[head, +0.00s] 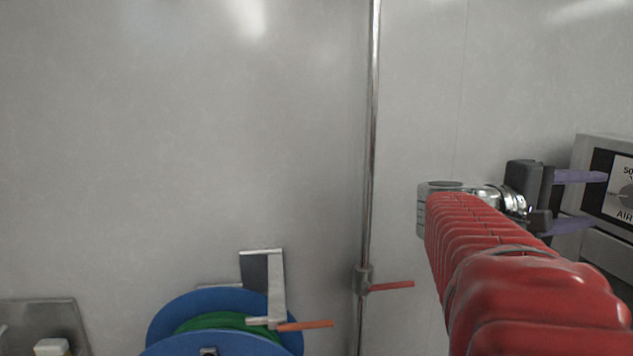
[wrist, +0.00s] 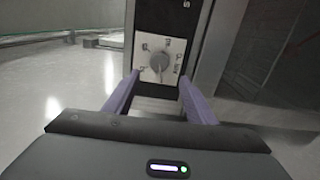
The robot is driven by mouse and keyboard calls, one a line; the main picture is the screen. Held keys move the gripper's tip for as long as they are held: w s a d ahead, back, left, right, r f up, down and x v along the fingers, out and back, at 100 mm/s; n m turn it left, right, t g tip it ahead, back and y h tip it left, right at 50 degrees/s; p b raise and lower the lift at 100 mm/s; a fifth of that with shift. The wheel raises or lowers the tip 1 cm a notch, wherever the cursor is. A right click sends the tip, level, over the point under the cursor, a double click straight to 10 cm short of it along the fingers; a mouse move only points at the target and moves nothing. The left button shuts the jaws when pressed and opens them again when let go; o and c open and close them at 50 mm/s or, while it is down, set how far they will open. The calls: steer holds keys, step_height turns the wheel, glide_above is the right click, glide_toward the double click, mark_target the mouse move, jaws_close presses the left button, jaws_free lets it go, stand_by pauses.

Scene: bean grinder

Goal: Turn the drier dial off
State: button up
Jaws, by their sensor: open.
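The drier dial is a round grey knob (wrist: 159,62) on a white, marked plate (wrist: 149,47), set in a dark panel. In the wrist view it lies ahead of my gripper, between the lines of the two fingers. In the head view the dial (head: 627,195) is cut by the right edge, on a grey machine with a black panel. My gripper (head: 598,202) has two purple fingers, open with nothing between them. The fingers (wrist: 158,92) also show in the wrist view. Whether the fingertips touch the panel cannot be told.
A vertical pipe (head: 371,150) with a red-handled valve (head: 390,287) runs along the wall left of my arm. A blue and green hose reel (head: 220,322) is at the lower left. The grey drier housing (head: 606,146) stands at the right. Open floor (wrist: 60,95) shows left of the panel.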

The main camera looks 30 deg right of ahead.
steer(key=v, duration=0.6)
steer(key=shift+d, duration=0.1)
stand_by(0.5)
steer(key=w+a+f+t+y, duration=0.2)
steer(key=a+f+y, duration=0.15)
steer(key=f, duration=0.45)
steer(key=w+a+f+n+t+y, duration=0.1)
steer(key=w+a+f+t+y, duration=0.2)
steer(key=f, duration=0.4)
steer(key=w+a+f+t+y, duration=0.2)
steer(key=a+f, duration=0.3)
steer(key=f, duration=0.3)
steer(key=w+a+f+n+t+y, duration=0.1)
steer(key=a+f+y, duration=0.3)
steer(key=a, duration=1.1)
steer(key=w+a+f+n+t+y, duration=0.2)
steer(key=w+a+f+t+y, duration=0.1)
steer(key=a, duration=1.2)
steer(key=shift+w+a+f+t+y, duration=0.2)
steer(key=shift+a+f+t+y, duration=0.25)
steer(key=shift+t, duration=0.35)
